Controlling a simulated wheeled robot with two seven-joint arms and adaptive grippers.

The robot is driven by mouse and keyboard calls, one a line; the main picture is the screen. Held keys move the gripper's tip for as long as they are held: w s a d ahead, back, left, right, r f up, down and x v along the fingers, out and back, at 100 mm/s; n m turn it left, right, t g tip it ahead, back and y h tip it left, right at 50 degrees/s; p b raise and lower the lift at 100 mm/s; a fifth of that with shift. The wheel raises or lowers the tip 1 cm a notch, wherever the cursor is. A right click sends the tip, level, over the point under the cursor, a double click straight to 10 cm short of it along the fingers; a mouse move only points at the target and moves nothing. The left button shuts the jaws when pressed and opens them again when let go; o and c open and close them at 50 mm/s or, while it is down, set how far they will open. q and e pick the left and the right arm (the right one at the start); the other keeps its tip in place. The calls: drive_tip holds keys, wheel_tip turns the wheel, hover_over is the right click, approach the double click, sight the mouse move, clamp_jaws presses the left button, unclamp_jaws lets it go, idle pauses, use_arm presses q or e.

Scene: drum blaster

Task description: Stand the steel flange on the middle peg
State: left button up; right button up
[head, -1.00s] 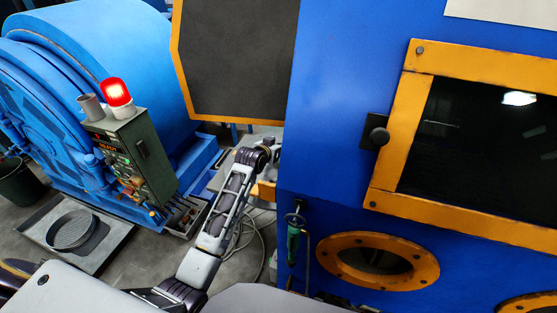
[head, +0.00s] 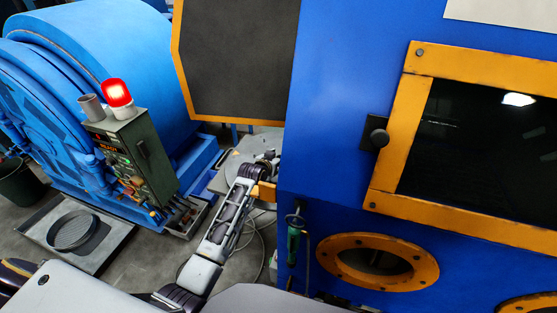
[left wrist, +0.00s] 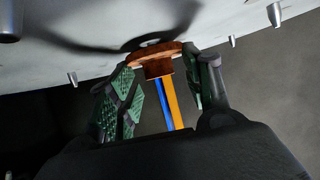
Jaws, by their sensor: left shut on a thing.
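The flange (left wrist: 158,67), rusty brown with a wide rim and a narrower hub, is between the fingers of my left gripper (left wrist: 168,78) in the left wrist view. The gripper is shut on it. Behind the flange is a pale plate (left wrist: 100,20) with several short metal pegs, one peg (left wrist: 232,41) to the right of the flange. The flange's rim overlaps a dark ringed shape on the plate; I cannot tell whether it touches a peg there. In the head view my left gripper (head: 268,160) is small and partly hidden by the blue cabinet's edge. My right gripper is not in view.
The blue cabinet (head: 330,130) with yellow-framed windows stands close on the right of my left arm. A blue drum machine (head: 90,50) and a green control box (head: 135,150) with a red lamp stand on the left. A grey table surface (head: 232,165) shows beside the wrist.

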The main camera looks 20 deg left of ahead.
use_arm(q)
drive_tip(key=shift+f, duration=0.3)
drive_tip(key=shift+f, duration=0.1)
drive_tip(key=o, duration=1.2)
drive_tip(key=shift+v, duration=6)
